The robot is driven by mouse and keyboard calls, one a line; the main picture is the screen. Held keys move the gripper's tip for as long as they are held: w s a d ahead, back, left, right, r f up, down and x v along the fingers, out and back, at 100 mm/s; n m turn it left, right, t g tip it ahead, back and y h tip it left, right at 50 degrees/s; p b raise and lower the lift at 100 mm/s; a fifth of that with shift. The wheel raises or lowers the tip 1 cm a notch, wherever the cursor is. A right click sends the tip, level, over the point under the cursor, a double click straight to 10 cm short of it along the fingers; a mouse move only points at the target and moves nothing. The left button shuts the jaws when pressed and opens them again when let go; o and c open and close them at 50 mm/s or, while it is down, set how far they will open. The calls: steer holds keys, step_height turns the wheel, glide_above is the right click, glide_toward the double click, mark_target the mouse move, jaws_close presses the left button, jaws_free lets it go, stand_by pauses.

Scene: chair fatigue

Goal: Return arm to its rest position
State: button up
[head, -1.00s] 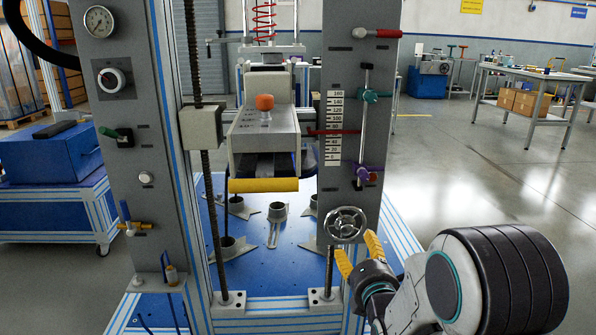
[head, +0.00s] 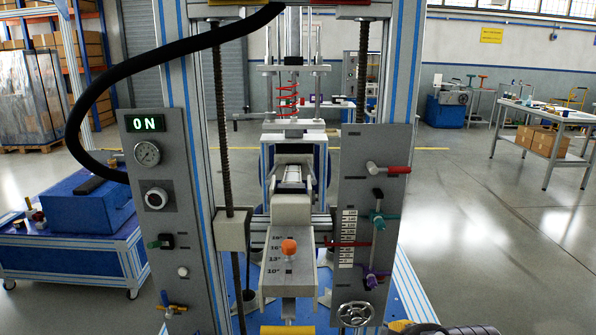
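My arm shows only as a sliver at the bottom edge of the head view, right of the handwheel (head: 355,313). The tip of my gripper (head: 400,325) is barely in the frame there, next to a dark rounded arm part (head: 468,330). The fingers are mostly cut off, so I cannot tell whether they are open or shut. I see nothing held in the visible part.
The test machine stands in front, with a left panel (head: 161,205) showing "ON" and a right panel (head: 376,225) with coloured levers. An orange knob (head: 289,247) sits on the central block. A blue cart (head: 70,250) is at left. Open floor (head: 480,230) lies to the right.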

steer(key=s+r+m+g+p, duration=0.4)
steer(key=s+r+m+p, duration=0.3)
steer(key=s+r+p, duration=0.2)
steer(key=s+r, duration=0.2)
steer(key=s, duration=0.2)
steer(key=shift+s, duration=0.2)
steer(key=shift+o, duration=0.3)
stand_by(0.5)
